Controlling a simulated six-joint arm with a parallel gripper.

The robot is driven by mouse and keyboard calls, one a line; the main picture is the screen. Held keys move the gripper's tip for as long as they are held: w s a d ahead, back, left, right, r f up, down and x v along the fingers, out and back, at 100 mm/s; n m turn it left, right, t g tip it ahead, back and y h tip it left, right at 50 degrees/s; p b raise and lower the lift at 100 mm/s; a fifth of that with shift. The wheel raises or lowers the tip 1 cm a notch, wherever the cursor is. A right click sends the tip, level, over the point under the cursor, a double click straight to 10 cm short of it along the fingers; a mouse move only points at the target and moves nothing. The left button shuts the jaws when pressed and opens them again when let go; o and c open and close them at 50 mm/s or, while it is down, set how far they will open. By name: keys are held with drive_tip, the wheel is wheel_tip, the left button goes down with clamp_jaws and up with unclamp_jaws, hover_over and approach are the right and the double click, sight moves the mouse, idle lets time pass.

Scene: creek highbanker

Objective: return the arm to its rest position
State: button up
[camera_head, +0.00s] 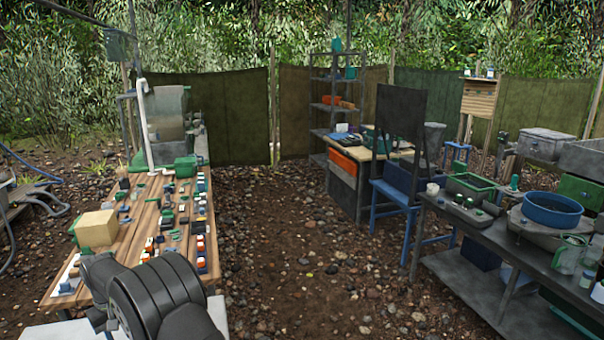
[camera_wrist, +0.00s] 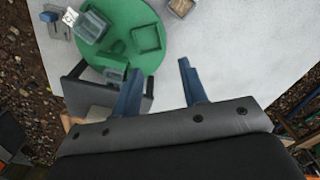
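My gripper (camera_wrist: 161,67) shows in the wrist view with its two blue fingers spread apart. Nothing is between the fingertips. Beyond them is a pale grey-white surface (camera_wrist: 235,60), and the fingers appear apart from it. In the head view, dark rounded links of my arm fill the bottom left, over the near end of the wooden table (camera_head: 125,255). My gripper itself cannot be seen in the head view.
In the wrist view, a green disc (camera_wrist: 122,60) with small grey boxes lies left of the fingers. The wooden table holds a tan block (camera_head: 97,229) and many small parts. A dark workbench (camera_head: 470,275) with a blue basin (camera_head: 552,211) stands right. Pebbly ground between is open.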

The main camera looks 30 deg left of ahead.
drive_tip(key=f, duration=1)
drive_tip(key=shift+s+a, duration=0.1)
drive_tip(key=shift+a, duration=0.1)
drive_tip(key=shift+r, duration=0.1)
wheel_tip(320, 180, up, 9)
drive_tip(key=w+d+n, duration=0.1)
drive_tip(key=d+n, duration=0.3)
drive_tip(key=d, duration=0.3)
drive_tip(key=shift+n, duration=0.3)
drive_tip(key=shift+r, duration=0.1)
